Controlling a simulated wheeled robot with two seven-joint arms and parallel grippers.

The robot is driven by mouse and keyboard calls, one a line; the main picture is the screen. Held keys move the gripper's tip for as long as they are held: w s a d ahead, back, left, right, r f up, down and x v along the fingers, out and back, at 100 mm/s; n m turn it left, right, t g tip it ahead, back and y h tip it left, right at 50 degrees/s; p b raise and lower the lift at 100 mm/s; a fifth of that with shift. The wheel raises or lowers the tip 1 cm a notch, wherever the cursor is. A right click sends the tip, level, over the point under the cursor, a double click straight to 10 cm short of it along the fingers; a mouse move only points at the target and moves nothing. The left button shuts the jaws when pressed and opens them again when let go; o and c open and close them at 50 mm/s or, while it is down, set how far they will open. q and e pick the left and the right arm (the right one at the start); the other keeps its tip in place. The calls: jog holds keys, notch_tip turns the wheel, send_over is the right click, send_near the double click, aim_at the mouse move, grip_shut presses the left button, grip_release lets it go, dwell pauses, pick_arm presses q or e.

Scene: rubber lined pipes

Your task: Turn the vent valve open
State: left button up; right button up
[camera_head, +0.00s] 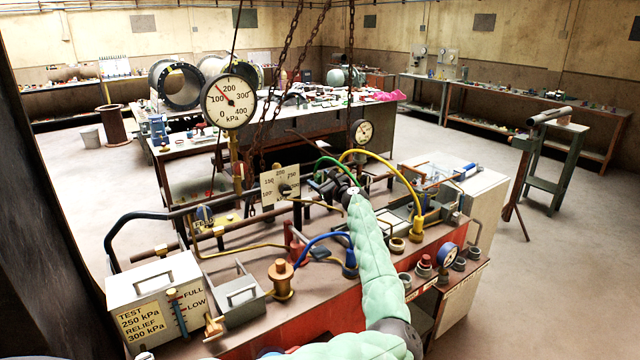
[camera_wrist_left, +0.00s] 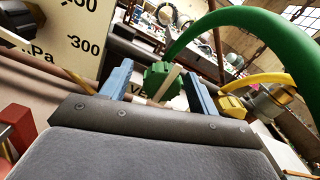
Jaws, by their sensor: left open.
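My left gripper (camera_head: 332,183) is open at the end of the green-sleeved arm, over the middle of the test bench. In the left wrist view its two blue fingers (camera_wrist_left: 160,88) stand apart, on either side of a green fitting (camera_wrist_left: 160,76) with a pale bar across it. Behind it a label (camera_wrist_left: 139,90) shows the letters "VE", the rest covered, so this looks like the vent valve. I cannot tell whether the fingers touch it. In the head view the gripper hides this spot. A green hose (camera_wrist_left: 225,20) arches nearby. My right gripper is not in view.
A dial plate (camera_head: 268,188) stands just left of the gripper. A yellow hose (camera_head: 395,168) arches to its right. Chains (camera_head: 280,75) hang behind. The large kPa gauge (camera_head: 228,101) reads near 150. A grey test box (camera_head: 150,285) stands front left.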

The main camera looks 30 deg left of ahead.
pick_arm(q)
jog(key=shift+w+f, duration=0.2)
jog(key=shift+w, duration=0.25)
jog(key=shift+s+a+r, duration=0.1)
jog(key=shift+a, duration=0.05)
jog(key=shift+s, duration=0.1)
jog(key=shift+c, duration=0.8)
jog(key=c, duration=0.8)
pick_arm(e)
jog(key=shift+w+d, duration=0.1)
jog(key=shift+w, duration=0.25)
